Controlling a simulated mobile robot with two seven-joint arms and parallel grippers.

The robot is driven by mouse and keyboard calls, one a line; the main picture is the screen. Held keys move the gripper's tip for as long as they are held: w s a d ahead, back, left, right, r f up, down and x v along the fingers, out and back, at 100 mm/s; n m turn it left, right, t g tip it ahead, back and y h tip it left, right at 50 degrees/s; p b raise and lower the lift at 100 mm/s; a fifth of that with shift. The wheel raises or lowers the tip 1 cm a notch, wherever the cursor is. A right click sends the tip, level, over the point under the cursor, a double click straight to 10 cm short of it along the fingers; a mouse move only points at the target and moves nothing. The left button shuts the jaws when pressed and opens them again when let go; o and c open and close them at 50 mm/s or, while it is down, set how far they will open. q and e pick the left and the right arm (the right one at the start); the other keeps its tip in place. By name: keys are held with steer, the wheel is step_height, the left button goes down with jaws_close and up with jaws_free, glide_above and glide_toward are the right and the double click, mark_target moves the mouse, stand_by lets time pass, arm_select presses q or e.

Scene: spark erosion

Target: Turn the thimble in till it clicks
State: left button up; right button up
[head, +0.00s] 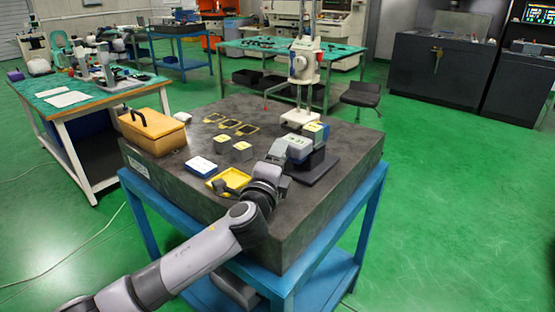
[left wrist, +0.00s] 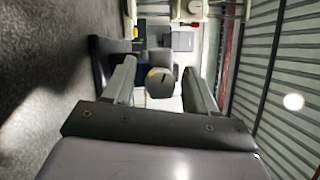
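My left gripper (head: 289,153) reaches in over the dark granite plate, beside a dark stand (head: 318,170) near its right edge. In the left wrist view, the left gripper (left wrist: 161,88) is open, with one finger on each side. A dark, round end with a slot, apparently the thimble (left wrist: 160,83), shows between the fingers. A gap shows on both sides of it, so neither finger seems to touch it. My right gripper is in neither view.
The granite plate (head: 330,205) carries a yellow-brown case (head: 153,133), a blue-and-white box (head: 201,166), a yellow tray (head: 238,177), small blocks (head: 242,150), yellow frames (head: 230,124) and a height gauge (head: 304,65). The plate's front right is clear.

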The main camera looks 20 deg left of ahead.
arm_select(q)
steer(key=shift+s+d+f+b, duration=0.1)
steer(key=shift+s+f+b, duration=0.1)
steer(key=shift+s, duration=1.6)
steer(key=shift+s+d+f+b, duration=0.1)
steer(key=shift+s+b, duration=0.05)
steer(key=shift+s, duration=1.6)
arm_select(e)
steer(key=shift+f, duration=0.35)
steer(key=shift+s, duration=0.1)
